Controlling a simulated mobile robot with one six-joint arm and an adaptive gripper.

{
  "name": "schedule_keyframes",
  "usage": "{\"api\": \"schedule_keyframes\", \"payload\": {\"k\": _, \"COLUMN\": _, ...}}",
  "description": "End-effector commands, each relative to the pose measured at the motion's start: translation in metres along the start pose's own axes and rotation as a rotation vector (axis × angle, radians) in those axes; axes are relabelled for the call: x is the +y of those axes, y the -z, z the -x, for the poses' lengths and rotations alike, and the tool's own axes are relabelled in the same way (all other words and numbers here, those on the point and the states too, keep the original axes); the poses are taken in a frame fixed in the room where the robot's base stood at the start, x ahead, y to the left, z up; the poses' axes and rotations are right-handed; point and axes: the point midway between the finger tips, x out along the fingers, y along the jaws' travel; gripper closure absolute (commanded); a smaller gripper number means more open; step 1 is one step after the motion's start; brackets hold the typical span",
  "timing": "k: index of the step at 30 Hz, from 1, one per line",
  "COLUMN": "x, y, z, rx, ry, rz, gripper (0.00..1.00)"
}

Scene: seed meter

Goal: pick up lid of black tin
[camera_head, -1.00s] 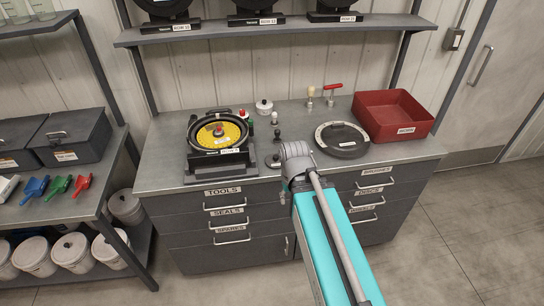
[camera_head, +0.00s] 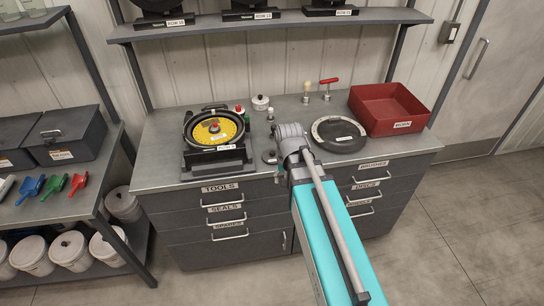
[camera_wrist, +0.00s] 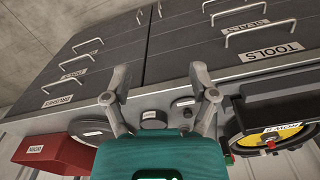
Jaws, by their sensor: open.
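My gripper (camera_wrist: 160,72) is open and empty, its two fingers spread wide in the wrist view. It also shows in the head view at the front edge of the bench, where its fingertips are hard to make out. A small, dark round container with a pale label, perhaps the black tin (camera_wrist: 153,122), stands on the bench in the wrist view. It lies beyond the gripper, apart from the fingers. Its lid cannot be told clearly from its body. In the head view I cannot make out this container; my arm may hide it.
A seed meter with a yellow disc (camera_head: 214,130) stands left of my gripper. A dark round plate (camera_head: 338,134) and a red bin (camera_head: 388,108) stand to the right. A small white pot (camera_head: 260,102) and upright tools (camera_head: 328,88) stand behind. Drawers (camera_head: 225,214) lie below.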

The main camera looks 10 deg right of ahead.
Motion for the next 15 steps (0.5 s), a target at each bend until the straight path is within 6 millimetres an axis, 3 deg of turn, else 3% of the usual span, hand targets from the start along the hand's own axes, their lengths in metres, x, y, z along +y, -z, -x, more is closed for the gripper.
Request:
{"api": "schedule_keyframes", "payload": {"k": 1, "x": -0.005, "y": 0.019, "z": 0.003, "rx": 0.000, "ry": 0.000, "rz": -0.059, "gripper": 0.25}}
{"api": "schedule_keyframes", "payload": {"k": 15, "x": -0.042, "y": 0.154, "z": 0.021, "rx": 0.000, "ry": 0.001, "rz": -0.786, "gripper": 0.25}}
